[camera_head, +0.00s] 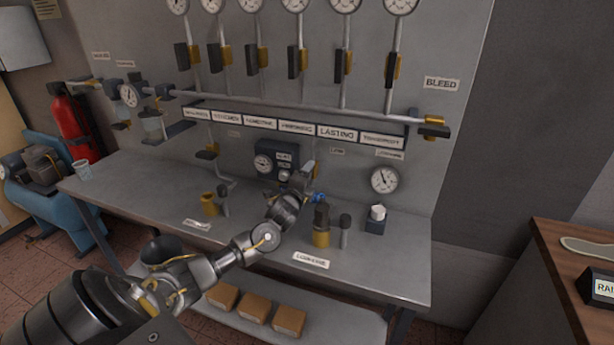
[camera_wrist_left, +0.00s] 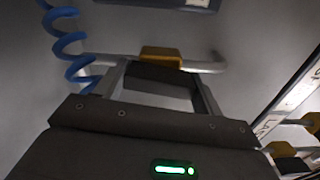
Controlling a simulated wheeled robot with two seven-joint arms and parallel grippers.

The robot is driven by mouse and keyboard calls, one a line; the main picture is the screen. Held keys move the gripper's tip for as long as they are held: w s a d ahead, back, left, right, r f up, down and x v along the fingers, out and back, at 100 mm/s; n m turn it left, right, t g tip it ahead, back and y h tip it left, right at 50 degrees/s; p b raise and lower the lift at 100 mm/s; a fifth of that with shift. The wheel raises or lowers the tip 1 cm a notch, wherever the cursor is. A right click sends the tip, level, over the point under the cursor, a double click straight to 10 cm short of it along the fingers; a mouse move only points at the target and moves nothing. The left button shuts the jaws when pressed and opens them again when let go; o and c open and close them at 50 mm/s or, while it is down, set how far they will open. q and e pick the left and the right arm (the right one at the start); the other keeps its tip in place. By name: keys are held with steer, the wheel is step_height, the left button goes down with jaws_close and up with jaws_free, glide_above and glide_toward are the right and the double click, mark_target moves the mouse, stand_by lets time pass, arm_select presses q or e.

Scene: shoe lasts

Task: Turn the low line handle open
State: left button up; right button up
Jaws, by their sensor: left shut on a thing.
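My left gripper (camera_head: 306,173) reaches over the bench to the wall panel, near the small gauge box. In the left wrist view its two grey fingers (camera_wrist_left: 160,78) stand on either side of a dark valve handle (camera_wrist_left: 152,73), and the gripper is shut on it. The handle sits against a yellow valve body (camera_wrist_left: 160,54) on a pale horizontal pipe (camera_wrist_left: 205,66). In the head view this handle is hidden by my gripper, so its angle is hard to tell there. My right gripper is not in view.
A blue coiled hose (camera_wrist_left: 65,42) hangs close beside the gripper. A gauge box (camera_head: 268,158) is just left of it. Yellow and black fittings (camera_head: 321,228) stand on the bench (camera_head: 385,270). Several gauges and dark valve handles line the panel above, with a BLEED label (camera_head: 441,83) at right.

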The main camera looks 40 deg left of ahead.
arm_select(q)
steer(key=shift+n, duration=0.7)
steer(key=o, duration=0.8)
steer(key=shift+o, duration=0.9)
steer(key=b+v, duration=0.1)
steer(key=v, duration=1)
steer(key=shift+b, duration=0.3)
